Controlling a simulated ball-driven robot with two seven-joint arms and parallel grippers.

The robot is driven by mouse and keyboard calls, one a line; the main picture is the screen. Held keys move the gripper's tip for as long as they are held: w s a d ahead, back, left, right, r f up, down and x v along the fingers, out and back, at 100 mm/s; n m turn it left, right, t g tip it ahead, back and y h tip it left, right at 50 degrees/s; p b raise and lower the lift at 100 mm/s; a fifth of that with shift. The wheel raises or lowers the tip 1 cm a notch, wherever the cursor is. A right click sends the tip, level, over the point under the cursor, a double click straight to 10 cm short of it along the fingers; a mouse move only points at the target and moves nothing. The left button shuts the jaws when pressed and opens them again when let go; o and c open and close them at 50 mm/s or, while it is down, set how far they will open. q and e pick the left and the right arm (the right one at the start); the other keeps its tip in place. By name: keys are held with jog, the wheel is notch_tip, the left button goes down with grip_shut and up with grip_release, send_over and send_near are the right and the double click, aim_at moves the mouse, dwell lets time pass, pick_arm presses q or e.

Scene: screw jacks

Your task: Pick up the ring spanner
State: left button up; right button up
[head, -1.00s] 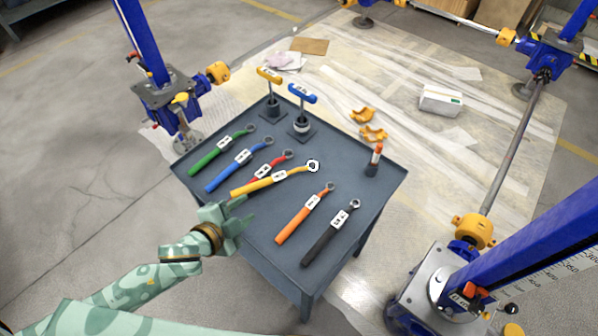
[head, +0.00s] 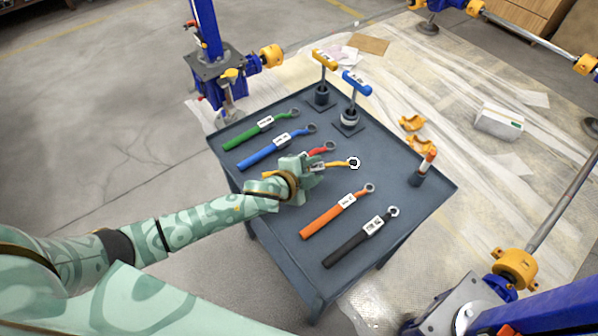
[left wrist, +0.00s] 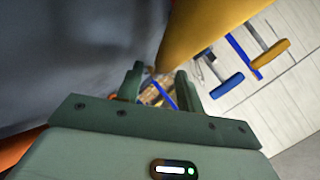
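Several ring spanners with coloured handles lie on the grey table (head: 285,205). The yellow spanner (head: 338,164) lies under my left gripper (head: 312,166), its ring end showing to the right and its handle mostly hidden. The red spanner (head: 317,150) lies close behind it, partly covered by the hand. In the left wrist view, the left gripper's fingers (left wrist: 158,88) are apart, and a large yellow handle (left wrist: 208,28) runs towards the gap between them. I cannot tell whether the fingers touch it. My right gripper is not in view.
Green (head: 250,134) and blue (head: 266,154) spanners lie behind; orange (head: 325,220) and black (head: 350,247) ones lie in front. Two T-handled tools, yellow (head: 325,60) and blue (head: 357,85), stand at the back. An orange-topped tool (head: 424,167) stands at the right edge.

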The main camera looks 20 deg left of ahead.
pick_arm(q)
jog(key=shift+x, duration=0.9)
jog(key=shift+s, duration=0.15)
grip_shut()
jog(key=shift+r, duration=0.1)
